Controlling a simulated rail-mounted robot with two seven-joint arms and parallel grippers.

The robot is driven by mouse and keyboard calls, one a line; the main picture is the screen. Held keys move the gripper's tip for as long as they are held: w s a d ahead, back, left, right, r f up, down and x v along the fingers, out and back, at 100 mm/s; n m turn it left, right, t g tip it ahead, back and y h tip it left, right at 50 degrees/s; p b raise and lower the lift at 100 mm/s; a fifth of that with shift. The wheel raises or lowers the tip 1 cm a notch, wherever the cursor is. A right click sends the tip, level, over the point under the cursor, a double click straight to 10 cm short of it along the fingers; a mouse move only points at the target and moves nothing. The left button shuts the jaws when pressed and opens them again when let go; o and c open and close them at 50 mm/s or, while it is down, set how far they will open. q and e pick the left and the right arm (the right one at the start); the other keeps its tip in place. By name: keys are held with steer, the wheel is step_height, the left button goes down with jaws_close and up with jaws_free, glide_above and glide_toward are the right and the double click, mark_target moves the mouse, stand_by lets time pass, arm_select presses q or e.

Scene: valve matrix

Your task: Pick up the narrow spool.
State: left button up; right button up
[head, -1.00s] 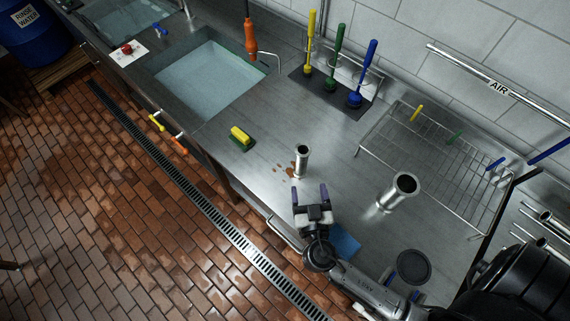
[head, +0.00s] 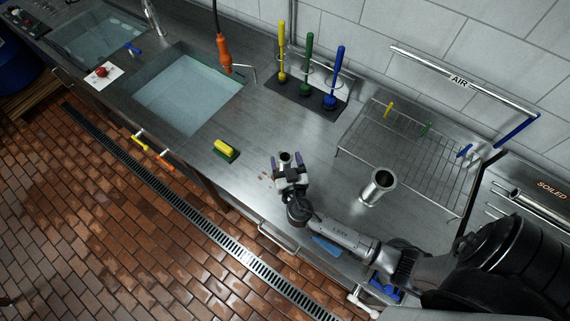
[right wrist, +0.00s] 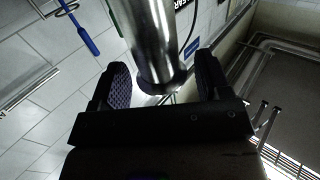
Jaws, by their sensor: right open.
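The narrow spool (head: 285,157) is a slim shiny metal tube standing upright on the steel counter. Its lower part is hidden by my right gripper (head: 287,162) in the head view. In the right wrist view the spool (right wrist: 150,40) sits between the two dark textured fingers of the right gripper (right wrist: 163,78). The fingers are open, with a visible gap on each side of the tube. A wider metal spool (head: 379,187) stands upright to the right. My left gripper is not in view.
A yellow and green sponge (head: 226,150) lies left of the gripper, near the sink (head: 188,92). A wire rack (head: 405,150) stands at the back right. Yellow, green and blue brushes stand in a holder (head: 309,93) behind. The counter around the narrow spool is mostly clear.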

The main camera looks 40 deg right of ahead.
steer(key=shift+w+d, duration=0.35)
steer(key=shift+w, duration=0.25)
steer(key=c, duration=1.2)
steer(key=shift+r, duration=0.1)
